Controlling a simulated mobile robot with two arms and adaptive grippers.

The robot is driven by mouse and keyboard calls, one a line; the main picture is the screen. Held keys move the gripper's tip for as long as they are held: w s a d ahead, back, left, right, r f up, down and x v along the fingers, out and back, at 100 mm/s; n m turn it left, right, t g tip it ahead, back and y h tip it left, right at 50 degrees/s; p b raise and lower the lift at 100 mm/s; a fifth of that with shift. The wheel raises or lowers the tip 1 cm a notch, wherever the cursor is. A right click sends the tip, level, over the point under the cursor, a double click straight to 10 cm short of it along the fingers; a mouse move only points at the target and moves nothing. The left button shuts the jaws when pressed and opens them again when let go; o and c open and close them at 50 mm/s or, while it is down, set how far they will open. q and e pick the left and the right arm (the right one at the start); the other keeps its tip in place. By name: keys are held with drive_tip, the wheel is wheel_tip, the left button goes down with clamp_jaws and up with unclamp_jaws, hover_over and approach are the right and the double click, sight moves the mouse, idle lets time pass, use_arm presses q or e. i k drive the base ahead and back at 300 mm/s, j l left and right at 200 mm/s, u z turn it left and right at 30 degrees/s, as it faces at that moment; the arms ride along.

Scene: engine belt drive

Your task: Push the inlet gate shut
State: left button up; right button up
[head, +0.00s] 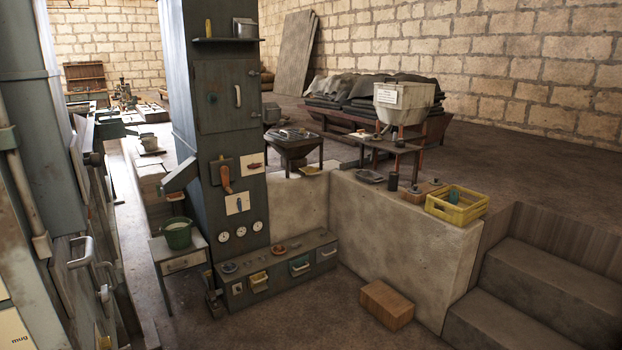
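No part is clearly marked as the inlet gate, and I cannot tell which one it is. A tall grey-green cabinet (215,150) stands left of centre. Its upper panel door (226,97) has a pale vertical handle and looks flush with the front. Below it is a lever with an orange-brown grip (226,184). A tilted grey-green flap or box (180,176) sticks out from the cabinet's left side. A pale hopper (404,104) with a paper label stands on a small table farther back. Neither of my grippers shows in the head view.
A low drawer bench (279,270) stands before the cabinet, with a green bucket (177,234) on a small stand at its left. A yellow crate (457,208) sits on the stone wall. A brown block (387,304) lies on the floor near steps (520,297). The front-centre floor is clear.

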sight(310, 170)
drive_tip(key=i+z, duration=0.15)
drive_tip(key=i, duration=1.7)
